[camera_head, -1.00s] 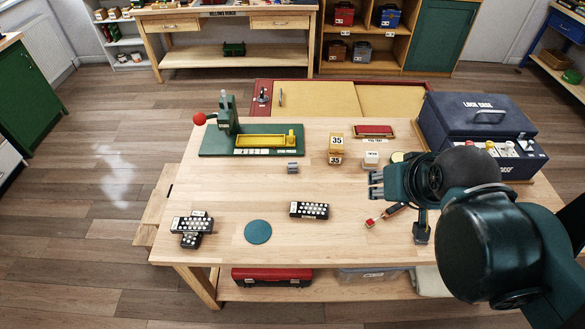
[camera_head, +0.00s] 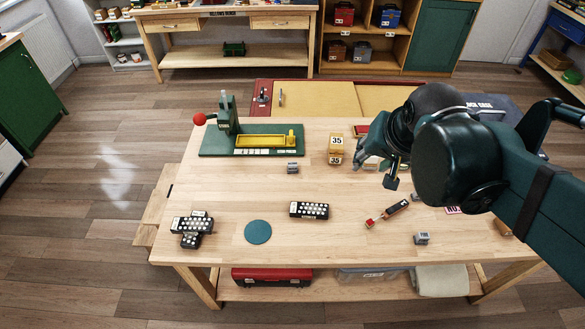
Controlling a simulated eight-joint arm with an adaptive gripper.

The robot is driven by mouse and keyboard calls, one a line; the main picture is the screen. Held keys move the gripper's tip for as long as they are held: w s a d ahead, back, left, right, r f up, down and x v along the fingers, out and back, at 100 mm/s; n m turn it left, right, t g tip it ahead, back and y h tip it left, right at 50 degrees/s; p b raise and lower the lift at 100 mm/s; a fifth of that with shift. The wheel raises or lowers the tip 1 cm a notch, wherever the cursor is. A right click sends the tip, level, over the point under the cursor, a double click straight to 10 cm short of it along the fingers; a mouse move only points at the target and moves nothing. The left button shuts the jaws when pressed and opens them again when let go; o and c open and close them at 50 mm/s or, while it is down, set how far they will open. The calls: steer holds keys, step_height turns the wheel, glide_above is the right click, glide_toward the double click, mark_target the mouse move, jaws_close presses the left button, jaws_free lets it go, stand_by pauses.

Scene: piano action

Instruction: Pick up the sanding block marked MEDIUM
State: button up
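I cannot read the word MEDIUM on anything in the head view. Small grey blocks lie on the bench: one (camera_head: 293,167) in front of the green jig, another (camera_head: 421,238) near the right front edge. Their markings are too small to read, so I cannot tell whether either is the sanding block. My arm hides much of the right side.
The green jig with a yellow tray (camera_head: 262,140) stands at back left. Black pieces with white dots (camera_head: 309,210) (camera_head: 191,225), a teal disc (camera_head: 258,231) and a red-tipped tool (camera_head: 386,213) lie in front. A dark blue case (camera_head: 497,101) is partly hidden behind my arm.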

steer(key=w+a+f+m+g, duration=0.2)
steer(key=w+a+m, duration=0.2)
steer(key=w, duration=0.6)
steer(key=m+g, duration=0.4)
steer(key=m, duration=0.6)
glide_above(294, 164)
steer(key=f, duration=2.2)
steer(key=shift+d+f, duration=0.25)
steer(key=shift+a+f, duration=0.2)
steer(key=shift+f, duration=0.2)
steer(key=shift+f, duration=0.1)
steer(key=shift+f, duration=1.15)
steer(key=shift+f, duration=0.15)
